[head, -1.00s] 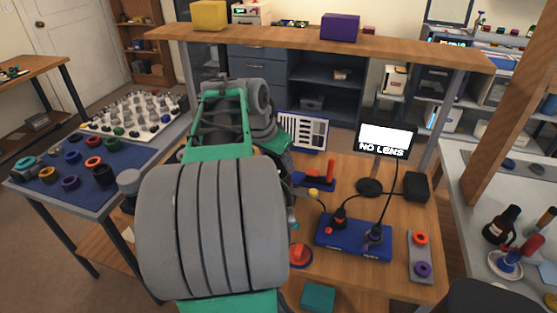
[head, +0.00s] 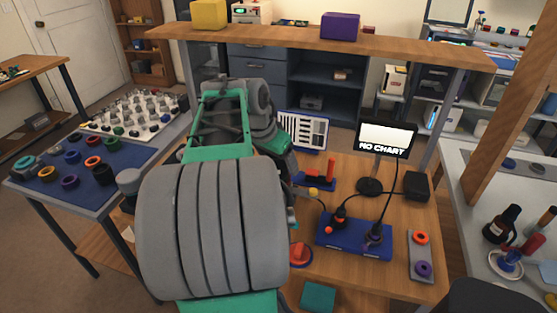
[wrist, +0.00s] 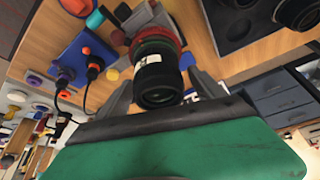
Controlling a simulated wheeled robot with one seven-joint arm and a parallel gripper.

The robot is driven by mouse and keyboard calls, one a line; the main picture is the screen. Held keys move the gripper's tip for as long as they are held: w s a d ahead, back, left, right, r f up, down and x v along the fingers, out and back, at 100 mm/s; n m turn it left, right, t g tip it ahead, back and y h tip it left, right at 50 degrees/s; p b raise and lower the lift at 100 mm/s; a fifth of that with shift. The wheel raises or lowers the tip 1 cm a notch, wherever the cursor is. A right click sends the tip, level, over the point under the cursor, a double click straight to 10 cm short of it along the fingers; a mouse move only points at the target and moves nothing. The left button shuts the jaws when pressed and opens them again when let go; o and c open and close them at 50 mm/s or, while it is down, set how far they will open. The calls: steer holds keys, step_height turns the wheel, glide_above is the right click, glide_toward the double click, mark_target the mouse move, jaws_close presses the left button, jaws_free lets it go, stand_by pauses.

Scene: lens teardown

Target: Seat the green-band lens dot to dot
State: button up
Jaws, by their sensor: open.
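In the wrist view, a black lens (wrist: 158,82) with a green band (wrist: 153,47) stands against a red mount (wrist: 150,22). My gripper (wrist: 158,77) is open, with one finger on each side of the lens barrel. Clear gaps show beside the barrel, mainly on the right. The alignment dots cannot be made out. In the head view my arm hides the gripper and the lens. A small monitor (head: 386,138) there reads "NO CHART".
A blue mat (head: 125,186) with several lens parts lies on the left table.

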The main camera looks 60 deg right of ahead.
steer(key=p+v, duration=0.1)
steer(key=v, duration=0.7)
steer(key=shift+f, duration=0.1)
